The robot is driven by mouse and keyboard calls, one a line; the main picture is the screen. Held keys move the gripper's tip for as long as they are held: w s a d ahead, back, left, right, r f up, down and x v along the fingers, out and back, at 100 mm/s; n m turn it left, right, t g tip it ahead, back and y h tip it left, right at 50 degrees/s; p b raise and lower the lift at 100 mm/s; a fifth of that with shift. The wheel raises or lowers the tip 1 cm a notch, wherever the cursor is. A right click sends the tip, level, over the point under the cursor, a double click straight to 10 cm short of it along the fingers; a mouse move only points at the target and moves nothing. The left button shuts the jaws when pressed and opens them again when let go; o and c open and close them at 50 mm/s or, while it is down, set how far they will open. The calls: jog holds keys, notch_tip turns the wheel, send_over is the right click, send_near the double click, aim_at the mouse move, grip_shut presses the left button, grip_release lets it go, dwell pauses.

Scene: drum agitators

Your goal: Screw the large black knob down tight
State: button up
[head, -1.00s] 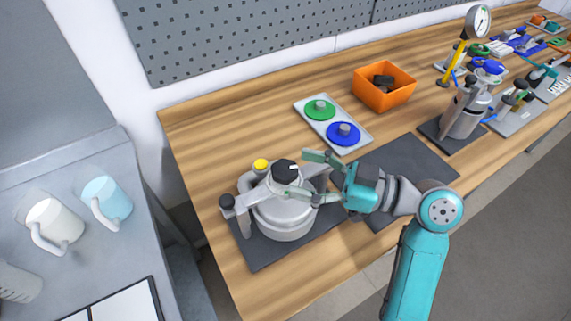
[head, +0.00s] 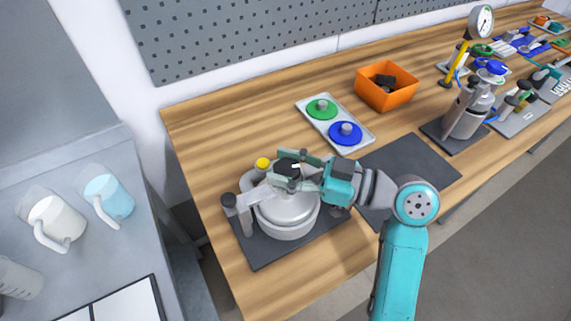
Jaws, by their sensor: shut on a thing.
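The large black knob (head: 287,168) sits on top of the bar across the silver pot (head: 288,218) on the bench. My gripper (head: 292,168) reaches in from the right, its green-grey fingers on both sides of the knob and shut on it. The fingers hide part of the knob. A small white mark shows on the knob's top. The bar's clamp post (head: 232,212) with a smaller dark knob stands at the pot's left.
A tray (head: 362,138) with green and blue discs lies behind, beside an orange bin (head: 386,98). A dark mat (head: 415,160) to the right is bare. A steel canister (head: 463,118) stands further right.

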jog(key=shift+m+t, duration=0.3)
jog(key=shift+t, duration=0.2)
jog(key=m+t+h, duration=0.1)
jog(key=m+t, duration=0.1)
jog(key=t, duration=0.1)
jog(key=shift+s+a+m+t+h, duration=0.1)
jog(key=shift+m+t+h, duration=0.2)
jog(key=shift+t+h, duration=0.1)
jog(key=m+t+h, duration=0.4)
jog(key=shift+t, duration=0.4)
jog(key=shift+r+m+t+h, duration=0.1)
jog(key=shift+m+t+h, duration=0.75)
jog(key=shift+h, duration=0.4)
jog(key=shift+m+t+h, duration=0.65)
jog(key=shift+m+h, duration=0.4)
jog(key=shift+h, duration=0.2)
jog(key=shift+m+t+h, duration=0.6)
jog(key=shift+m+h, duration=0.8)
jog(key=shift+h, duration=0.7)
jog(key=shift+w+d+m+h, duration=0.2)
jog(key=shift+m+h, duration=0.3)
jog(key=shift+h, duration=0.3)
jog(key=o, duration=1.2)
